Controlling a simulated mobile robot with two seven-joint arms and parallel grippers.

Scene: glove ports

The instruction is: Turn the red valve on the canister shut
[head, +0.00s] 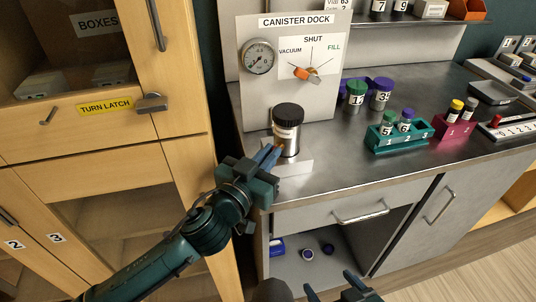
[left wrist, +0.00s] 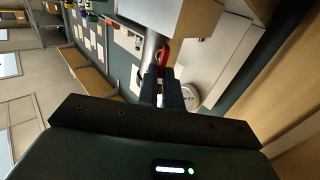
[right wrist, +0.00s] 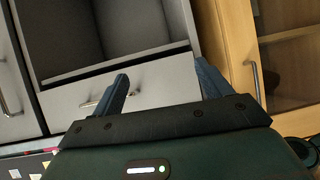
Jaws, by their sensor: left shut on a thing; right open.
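The canister (head: 289,137), silver with a black lid, stands upright on the white dock base (head: 294,168). A small part of the red valve (head: 281,148) shows at its left side; my fingers hide the rest. My left gripper (head: 271,156) is shut on the valve. In the left wrist view the red valve (left wrist: 164,54) sits at the tips of the closed fingers (left wrist: 165,78). My right gripper (head: 331,286) is open and empty, low in front of the counter's cabinet. It also shows open in the right wrist view (right wrist: 160,75).
The dock panel (head: 318,108) behind the canister carries a gauge (head: 258,57) and an orange-tipped selector (head: 304,73) below VACUUM, SHUT and FILL marks. A teal rack (head: 398,140) with vials stands to the right. A wooden cabinet (head: 177,75) borders the left.

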